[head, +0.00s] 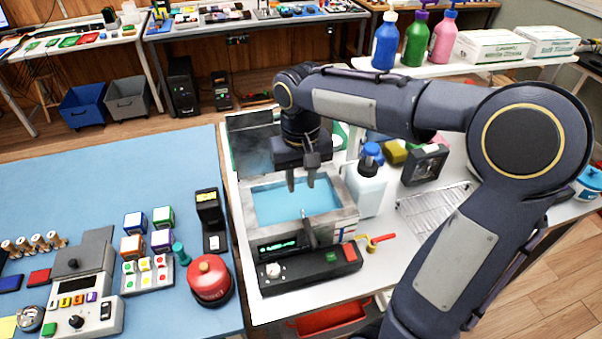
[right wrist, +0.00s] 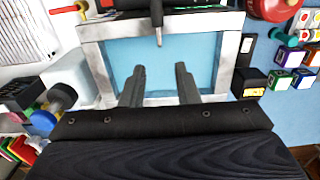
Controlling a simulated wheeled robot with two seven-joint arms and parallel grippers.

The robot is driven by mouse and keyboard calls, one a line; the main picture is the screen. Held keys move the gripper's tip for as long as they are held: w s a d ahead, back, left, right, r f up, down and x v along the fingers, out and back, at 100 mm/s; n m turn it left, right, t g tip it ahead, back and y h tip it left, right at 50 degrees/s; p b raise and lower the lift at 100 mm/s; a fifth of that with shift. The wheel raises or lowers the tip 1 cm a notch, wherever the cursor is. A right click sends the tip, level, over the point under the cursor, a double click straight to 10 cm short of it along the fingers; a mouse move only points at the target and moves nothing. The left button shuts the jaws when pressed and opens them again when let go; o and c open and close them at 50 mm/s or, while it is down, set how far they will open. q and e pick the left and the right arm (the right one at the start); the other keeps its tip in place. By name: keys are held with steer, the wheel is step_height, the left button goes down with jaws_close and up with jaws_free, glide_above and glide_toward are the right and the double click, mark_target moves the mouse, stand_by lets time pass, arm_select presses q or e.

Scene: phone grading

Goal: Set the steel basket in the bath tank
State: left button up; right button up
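The bath tank (head: 340,219) is a grey steel-rimmed box of light blue liquid, with a dark lid (head: 250,140) raised behind it; its rim also shows in the right wrist view (right wrist: 88,55). My right gripper (head: 302,184) is over the tank opening, pointing down. In the right wrist view its two fingers (right wrist: 159,85) are apart with nothing between them. A thin metal rod (right wrist: 157,25) stands at the tank's front side. I cannot make out a steel basket in the tank. A flat wire rack (head: 432,208) lies right of the tank. My left gripper is out of view.
A control panel (head: 315,272) fronts the tank. A white bottle with a blue cap (head: 366,190) stands close at its right, near a dark fan unit (head: 425,165). A red-and-yellow valve handle (head: 376,240) is by the front right corner. A red button (head: 209,279) sits on the blue mat.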

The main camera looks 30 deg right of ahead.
steer(key=s+a+f+t+y, duration=0.1)
steer(key=s+a+t+y, duration=0.1)
steer(key=s, duration=0.6)
steer(key=s+a+f+n+t+y, duration=0.1)
steer(key=s+a+t, duration=0.1)
steer(key=s, duration=0.7)
steer(key=shift+t+y, duration=0.4)
steer(key=shift+t, duration=0.4)
steer(key=shift+s, duration=0.1)
